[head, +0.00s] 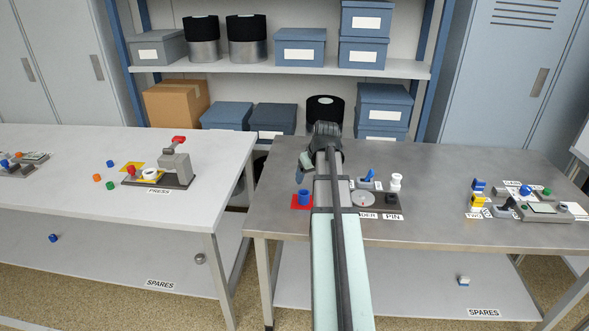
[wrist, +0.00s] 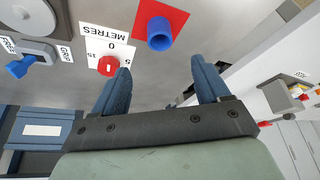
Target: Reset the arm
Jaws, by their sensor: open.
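My arm reaches forward over the right-hand metal table (head: 275,225). My gripper (wrist: 160,68) is open, its two blue fingers apart with nothing between them in the wrist view. In the head view its blue fingers (head: 301,172) show left of the arm's end, above the table's far part. A blue cylinder (wrist: 160,36) on a red square (wrist: 176,14) lies beyond the fingertips in the wrist view, apart from them. The cylinder also shows in the head view (head: 304,197). My arm hides part of the table there.
A card marked METRES (wrist: 103,45) with a red knob (wrist: 108,66) lies near one finger. A grey fixture (head: 378,200) with a blue lever stands right of my arm, with more fixtures (head: 530,208) farther right. The left table (head: 60,170) holds a press (head: 175,168). Shelves stand behind.

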